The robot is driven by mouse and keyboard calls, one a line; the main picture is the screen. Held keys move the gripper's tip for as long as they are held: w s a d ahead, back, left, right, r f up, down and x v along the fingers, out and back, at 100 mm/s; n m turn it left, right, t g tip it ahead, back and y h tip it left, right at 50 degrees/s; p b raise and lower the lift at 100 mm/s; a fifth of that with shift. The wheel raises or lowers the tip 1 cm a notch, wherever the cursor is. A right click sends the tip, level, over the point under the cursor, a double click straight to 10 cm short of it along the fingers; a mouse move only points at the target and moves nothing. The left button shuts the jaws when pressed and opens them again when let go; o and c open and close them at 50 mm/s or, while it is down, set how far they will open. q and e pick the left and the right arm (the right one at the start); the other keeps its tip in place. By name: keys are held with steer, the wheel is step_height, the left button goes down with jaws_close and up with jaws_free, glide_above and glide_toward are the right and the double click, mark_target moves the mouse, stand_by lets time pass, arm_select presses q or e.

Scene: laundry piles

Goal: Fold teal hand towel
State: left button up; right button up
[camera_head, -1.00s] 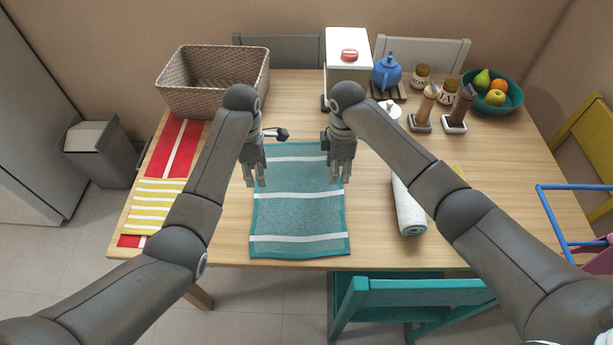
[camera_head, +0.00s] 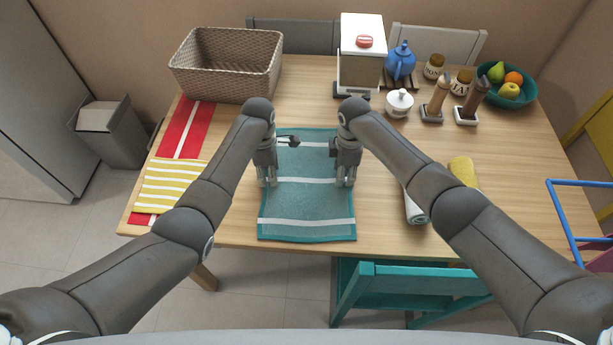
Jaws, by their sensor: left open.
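The teal hand towel (camera_head: 307,203) lies spread flat on the table, with white stripes across it, its near edge close to the table's front edge. My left gripper (camera_head: 267,184) is open and empty over the towel's left edge, near its middle stripe. My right gripper (camera_head: 345,184) is over the right edge at about the same depth, its fingers apart with nothing visible between them. The forearms and grippers hide parts of the towel's side edges. Whether the fingertips touch the cloth I cannot tell.
A wicker basket (camera_head: 228,65) stands at the back left, near a red cloth (camera_head: 184,131) and a yellow striped cloth (camera_head: 168,187). A white lidded pot (camera_head: 399,103) and a teal fruit bowl (camera_head: 511,91) stand farther back.

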steer(key=shift+f, duration=0.1)
arm_select(q)
steer(key=shift+f, duration=0.2)
arm_select(e)
steer(key=shift+f, duration=0.15)
arm_select(q)
steer(key=shift+c, duration=0.9)
arm_select(e)
steer(key=shift+c, duration=0.9)
arm_select(q)
jaws_close()
arm_select(e)
jaws_close()
